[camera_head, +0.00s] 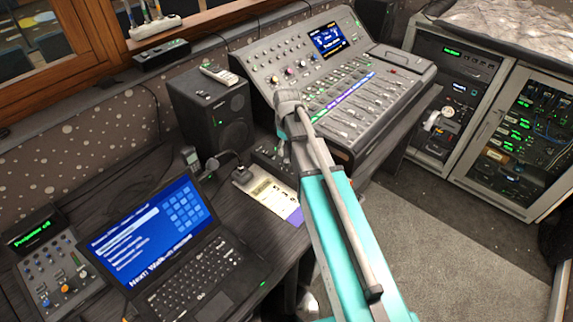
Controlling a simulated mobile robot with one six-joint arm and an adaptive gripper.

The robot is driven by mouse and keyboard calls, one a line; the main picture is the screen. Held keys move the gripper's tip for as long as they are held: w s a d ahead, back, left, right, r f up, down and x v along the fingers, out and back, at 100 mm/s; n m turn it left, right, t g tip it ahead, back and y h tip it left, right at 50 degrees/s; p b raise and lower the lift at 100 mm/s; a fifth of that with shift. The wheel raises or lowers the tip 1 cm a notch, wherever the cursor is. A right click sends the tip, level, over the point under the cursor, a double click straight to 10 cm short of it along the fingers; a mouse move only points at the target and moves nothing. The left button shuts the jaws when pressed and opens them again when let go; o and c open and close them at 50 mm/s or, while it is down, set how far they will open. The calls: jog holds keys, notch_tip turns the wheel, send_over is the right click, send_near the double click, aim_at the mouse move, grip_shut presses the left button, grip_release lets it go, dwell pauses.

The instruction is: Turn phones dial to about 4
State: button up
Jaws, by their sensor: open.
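I cannot single out the phones dial, because the labels are too small to read. Knobs show on the large mixing console (395,62), in rows on its upper panel left of its screen. More knobs, with orange and blue ones, sit on the small control panel (58,278) at the lower left. A small dark unit (268,160) with controls lies behind my arm and is partly hidden. My teal and grey arm reaches up from the bottom, its bend in front of the console's left end. I see no gripper fingers.
A laptop (205,268) stands open on the dark desk. A black speaker (212,112) with a handset (219,74) on top stands left of the console. A paper sheet (268,193) lies by the desk's edge. Equipment racks (490,125) stand at the right. The carpet (445,240) is clear.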

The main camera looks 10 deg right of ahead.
aim_at(287, 161)
jog(key=shift+f+b, duration=3)
jog(key=shift+f, duration=0.25)
grip_shut()
